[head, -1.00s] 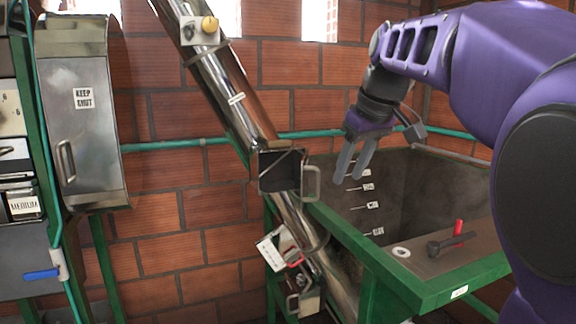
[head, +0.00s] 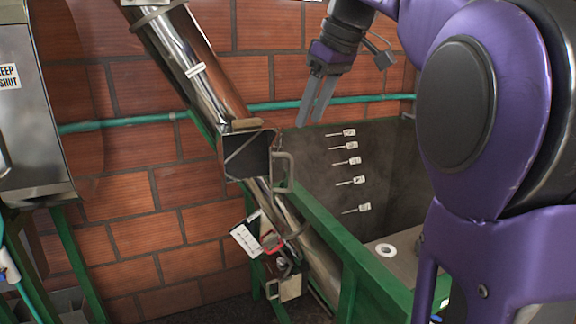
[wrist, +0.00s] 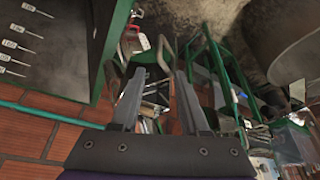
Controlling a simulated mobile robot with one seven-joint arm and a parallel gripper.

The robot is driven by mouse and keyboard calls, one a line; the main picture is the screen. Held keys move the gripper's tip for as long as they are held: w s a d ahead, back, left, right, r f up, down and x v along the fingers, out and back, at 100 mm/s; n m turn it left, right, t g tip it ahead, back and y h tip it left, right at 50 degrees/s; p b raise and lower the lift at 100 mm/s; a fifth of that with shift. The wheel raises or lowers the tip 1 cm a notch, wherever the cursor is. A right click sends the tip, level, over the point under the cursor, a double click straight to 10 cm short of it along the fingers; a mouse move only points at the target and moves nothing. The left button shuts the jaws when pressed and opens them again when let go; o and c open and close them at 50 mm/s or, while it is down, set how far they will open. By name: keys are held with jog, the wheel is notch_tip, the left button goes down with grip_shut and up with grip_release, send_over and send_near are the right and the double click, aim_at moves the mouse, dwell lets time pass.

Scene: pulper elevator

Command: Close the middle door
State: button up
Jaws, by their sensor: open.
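The middle door is on the slanted shiny metal tube (head: 196,68), at a square box-like opening (head: 247,157) halfway down. The opening is dark inside and uncovered, so the door stands open. Its bent metal handle (head: 284,172) sticks out at the right side of the opening. My gripper (head: 310,121) is open and empty, pointing down, above and slightly right of the handle in the head view. In the wrist view, my gripper (wrist: 160,76) has its two grey fingers apart, with a bent bar, perhaps the handle, showing beyond the fingertips.
A green-framed tank (head: 345,240) with several labelled level marks stands right of the tube. Lower on the tube are a white tag (head: 246,238) and a red clip (head: 271,241). A metal cabinet marked "KEEP SHUT" (head: 30,120) is at left. A teal pipe (head: 130,124) runs along the brick wall.

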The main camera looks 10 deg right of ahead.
aim_at(291, 185)
jog(key=b+x, duration=0.1)
jog(key=x, duration=1.3)
jog(key=shift+b, duration=0.35)
jog(key=shift+r, duration=0.1)
grip_shut()
dwell(0.5)
